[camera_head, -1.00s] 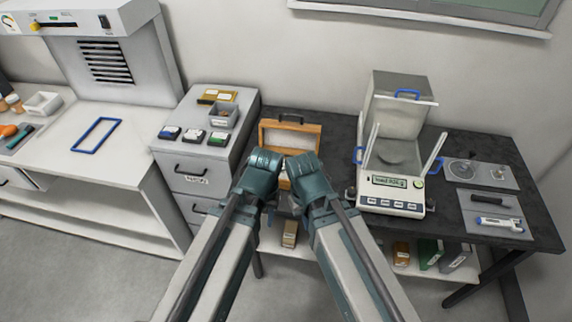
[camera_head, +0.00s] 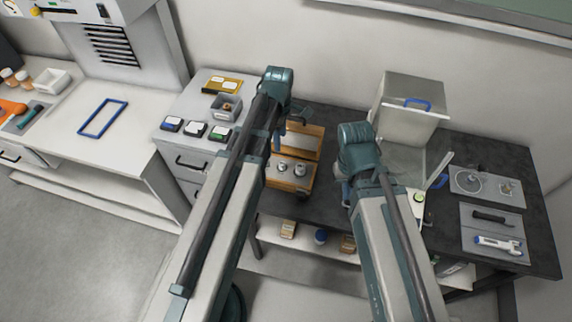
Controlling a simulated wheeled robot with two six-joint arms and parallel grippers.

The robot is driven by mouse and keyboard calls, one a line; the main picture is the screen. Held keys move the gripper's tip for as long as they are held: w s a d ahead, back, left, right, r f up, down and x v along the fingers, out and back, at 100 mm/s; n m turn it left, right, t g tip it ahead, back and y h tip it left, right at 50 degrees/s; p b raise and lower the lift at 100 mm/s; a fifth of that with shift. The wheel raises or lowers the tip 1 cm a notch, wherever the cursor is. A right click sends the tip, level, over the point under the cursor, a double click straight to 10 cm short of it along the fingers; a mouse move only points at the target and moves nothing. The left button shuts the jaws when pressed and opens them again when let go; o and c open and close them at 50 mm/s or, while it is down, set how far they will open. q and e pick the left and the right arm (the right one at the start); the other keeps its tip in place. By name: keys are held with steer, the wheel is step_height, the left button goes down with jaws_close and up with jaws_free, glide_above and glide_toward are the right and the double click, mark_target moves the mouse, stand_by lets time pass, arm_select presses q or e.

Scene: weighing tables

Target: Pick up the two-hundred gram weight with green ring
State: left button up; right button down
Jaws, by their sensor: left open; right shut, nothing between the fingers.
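An open wooden weight box (camera_head: 297,187) stands on the dark table, its lid raised at the back. Metal weights show in it, one at the left (camera_head: 281,167) and one at the right (camera_head: 299,170). They are too small to make out a green ring. My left gripper (camera_head: 299,112) is open, above and behind the box near the raised lid, and holds nothing; its arm covers the box's left side. My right arm's end (camera_head: 357,150) is right of the box, in front of the balance. Its fingers are mostly hidden behind the wrist; that gripper is shut and empty.
The balance (camera_head: 409,110) stands at right, partly hidden by my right arm. A grey tray (camera_head: 486,205) and a grey plate (camera_head: 505,222) with tools lie further right. A drawer cabinet (camera_head: 180,140) with small boxes is at left. A lower shelf holds several items.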

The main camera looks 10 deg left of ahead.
arm_select(q)
steer(key=b, duration=0.8)
glide_above(282, 163)
steer(key=shift+s+a+f, duration=0.1)
steer(key=shift+f, duration=2.05)
steer(key=shift+s+f, duration=0.1)
steer(key=shift+f, duration=2.05)
arm_select(e)
step_height(282, 163, down, 8)
steer(key=shift+f, duration=0.25)
arm_select(q)
steer(key=shift+f+b, duration=0.1)
steer(key=shift+b, duration=0.2)
arm_select(e)
steer(key=shift+f, duration=0.15)
arm_select(q)
steer(key=f+b, duration=0.5)
steer(key=shift+w, duration=0.2)
arm_select(e)
step_height(282, 163, down, 5)
steer(key=shift+f, duration=0.1)
arm_select(q)
jaws_close()
